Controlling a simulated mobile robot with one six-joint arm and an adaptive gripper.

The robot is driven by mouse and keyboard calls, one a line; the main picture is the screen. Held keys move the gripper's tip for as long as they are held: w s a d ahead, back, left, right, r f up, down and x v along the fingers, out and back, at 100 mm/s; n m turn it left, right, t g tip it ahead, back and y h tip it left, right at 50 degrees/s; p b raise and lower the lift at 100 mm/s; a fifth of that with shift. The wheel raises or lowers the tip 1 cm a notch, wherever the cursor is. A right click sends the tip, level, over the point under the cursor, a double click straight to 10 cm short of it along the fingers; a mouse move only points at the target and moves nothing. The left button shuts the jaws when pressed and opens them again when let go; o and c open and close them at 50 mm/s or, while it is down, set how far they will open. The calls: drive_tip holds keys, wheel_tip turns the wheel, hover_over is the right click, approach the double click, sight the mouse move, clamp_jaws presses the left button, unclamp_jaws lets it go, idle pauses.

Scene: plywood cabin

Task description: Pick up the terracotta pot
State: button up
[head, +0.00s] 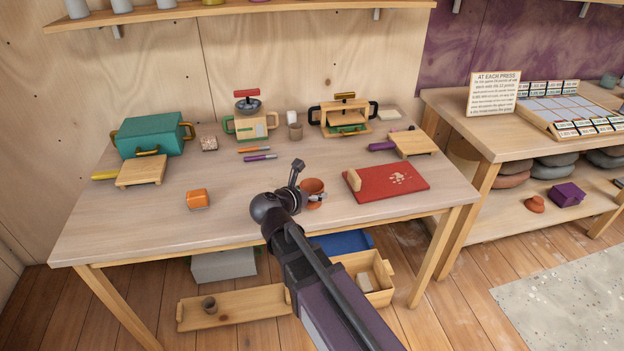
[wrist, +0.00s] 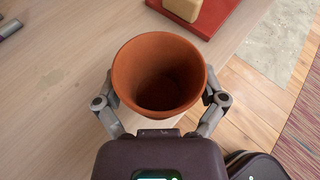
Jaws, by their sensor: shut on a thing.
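The terracotta pot (head: 313,187) is at the front of the wooden table (head: 230,190), near its middle. It is partly hidden behind my arm in the head view. In the wrist view the pot (wrist: 159,75) is seen from above, open and empty inside, its rim toward the camera. My gripper (wrist: 160,103) is shut on the pot, one finger on each side of it. In the head view my gripper (head: 318,198) is at the pot's side. I cannot tell whether the pot's base touches the table.
A red board (head: 400,185) with a wooden block lies right of the pot. An orange block (head: 198,199) sits to the left. The table's front edge is close to the pot.

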drive_tip(key=shift+s+r, duration=0.15)
drive_tip(key=shift+s, duration=1.05)
